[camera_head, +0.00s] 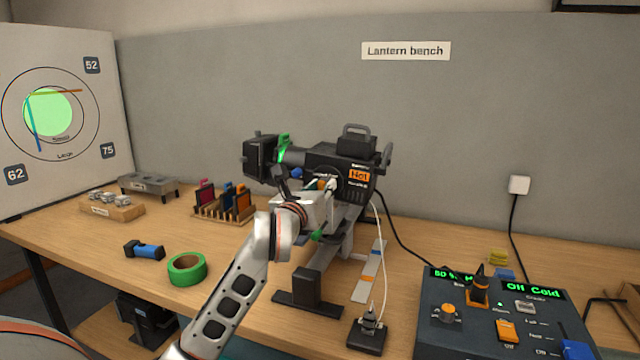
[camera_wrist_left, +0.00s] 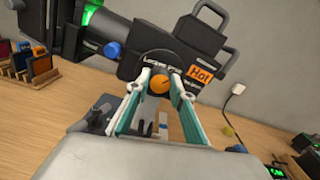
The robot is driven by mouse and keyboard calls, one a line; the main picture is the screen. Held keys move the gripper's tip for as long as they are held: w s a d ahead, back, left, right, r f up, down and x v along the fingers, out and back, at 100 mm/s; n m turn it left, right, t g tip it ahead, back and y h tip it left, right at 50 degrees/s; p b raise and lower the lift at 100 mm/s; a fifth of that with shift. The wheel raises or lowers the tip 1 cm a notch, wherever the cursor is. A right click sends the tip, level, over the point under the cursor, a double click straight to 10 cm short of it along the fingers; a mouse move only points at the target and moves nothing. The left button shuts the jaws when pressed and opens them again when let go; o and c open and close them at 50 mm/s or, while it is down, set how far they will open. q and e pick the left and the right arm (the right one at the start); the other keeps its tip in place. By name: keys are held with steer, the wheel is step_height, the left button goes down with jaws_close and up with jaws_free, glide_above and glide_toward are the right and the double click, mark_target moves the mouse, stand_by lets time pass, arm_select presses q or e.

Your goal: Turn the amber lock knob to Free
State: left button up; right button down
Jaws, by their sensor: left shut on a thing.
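The amber lock knob (camera_wrist_left: 160,85) sits on the side of the black lantern (camera_wrist_left: 175,52), below its label. In the left wrist view my left gripper (camera_wrist_left: 160,80) has its two fingertips on either side of the knob, shut on it. In the head view the left gripper (camera_head: 318,185) reaches the lantern (camera_head: 335,158) from the front left and mostly hides the knob. The knob's setting and any Free marking are too small to read. My right gripper is not seen.
A blue knob (camera_wrist_left: 112,49) is to the left of the amber knob on the lantern. An orange "Hot" sign (camera_head: 359,175) is on its side. A fader console (camera_head: 445,290) stands at the right. Green tape (camera_head: 187,269) and a blue-black tool (camera_head: 145,251) lie front left.

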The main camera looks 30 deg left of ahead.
arm_select(q)
steer(key=shift+m+p, duration=0.4)
steer(key=shift+m, duration=0.5)
steer(key=o, duration=1.1)
steer(key=shift+s, duration=0.1)
steer(key=v, duration=1.2)
